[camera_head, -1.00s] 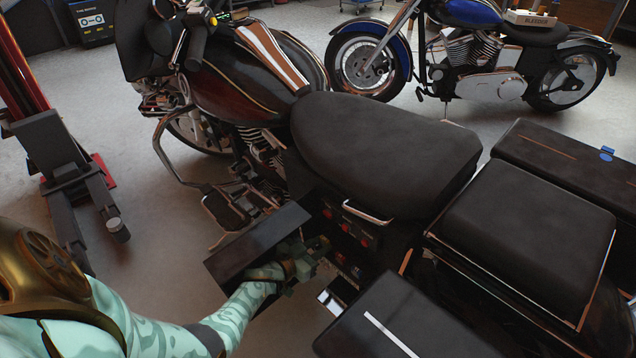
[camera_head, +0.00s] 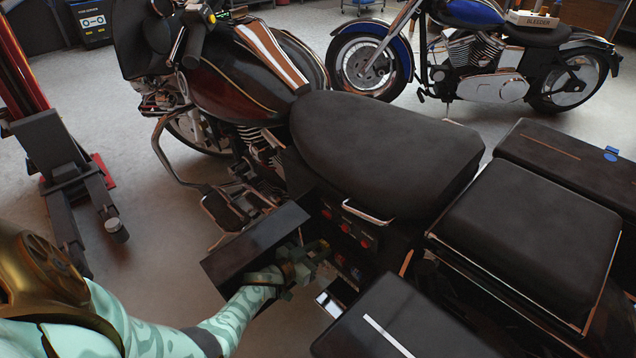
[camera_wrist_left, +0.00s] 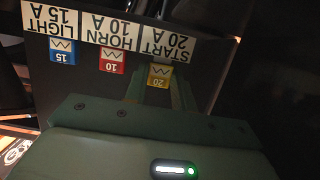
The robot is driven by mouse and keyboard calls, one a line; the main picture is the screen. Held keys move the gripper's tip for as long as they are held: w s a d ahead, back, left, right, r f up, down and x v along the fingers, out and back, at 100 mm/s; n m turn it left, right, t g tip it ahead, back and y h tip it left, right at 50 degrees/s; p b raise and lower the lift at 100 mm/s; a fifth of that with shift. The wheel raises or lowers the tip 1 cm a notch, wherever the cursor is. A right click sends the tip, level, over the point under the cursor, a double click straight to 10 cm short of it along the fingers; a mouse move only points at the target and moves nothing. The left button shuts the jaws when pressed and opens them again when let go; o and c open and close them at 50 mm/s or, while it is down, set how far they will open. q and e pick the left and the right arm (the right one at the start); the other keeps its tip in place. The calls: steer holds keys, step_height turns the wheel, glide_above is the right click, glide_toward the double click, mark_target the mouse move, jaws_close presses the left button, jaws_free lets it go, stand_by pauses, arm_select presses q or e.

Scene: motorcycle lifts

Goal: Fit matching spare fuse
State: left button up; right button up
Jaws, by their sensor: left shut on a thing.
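In the left wrist view, a dark fuse panel carries three upside-down white labels. A blue 15 fuse (camera_wrist_left: 62,51) is by LIGHT 15 A, and a red 10 fuse (camera_wrist_left: 112,61) is by HORN 10 A. A yellow 20 fuse (camera_wrist_left: 159,76) is by START 20 A, between the fingertips of my left gripper (camera_wrist_left: 157,92), which is shut on it. I cannot tell whether this fuse is seated. In the head view my left gripper (camera_head: 318,252) is at the motorcycle's side below the seat (camera_head: 385,150). My right gripper is not in view.
A dark open side cover (camera_head: 250,245) is beside my left gripper. A dark saddlebag (camera_head: 400,325) is close on its right. A blue motorcycle (camera_head: 475,60) stands behind, and a dark lift stand (camera_head: 60,160) is at left. Open floor lies between.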

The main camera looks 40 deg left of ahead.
arm_select(q)
steer(key=shift+f, duration=0.25)
steer(key=o, duration=1.1)
